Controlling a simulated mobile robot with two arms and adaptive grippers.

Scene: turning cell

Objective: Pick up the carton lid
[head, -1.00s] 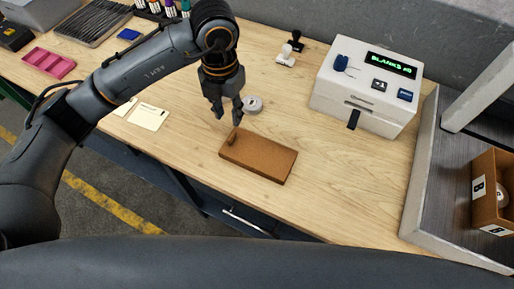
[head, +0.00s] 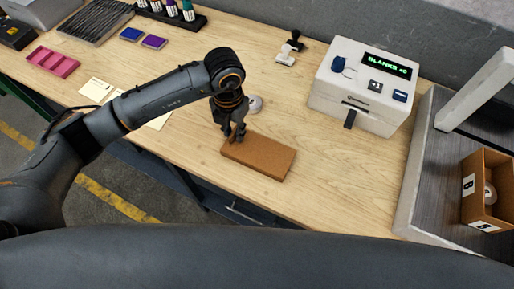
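The carton lid (head: 264,159), a flat brown rectangle, lies on the wooden bench near its front edge, in the middle of the head view. A small tab stood up at its left end in the earlier frame; my gripper now hides it. My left gripper (head: 235,137) points down at that left end, with its fingertips at the height of the lid's top. Whether the fingers are closed on the tab cannot be made out. My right gripper is out of view.
A white tape roll (head: 255,103) lies just behind the gripper. A white machine (head: 362,85) with a "BLANKS" display stands at the back right. An open carton marked B (head: 468,186) sits in the grey bay at right. The bench right of the lid is clear.

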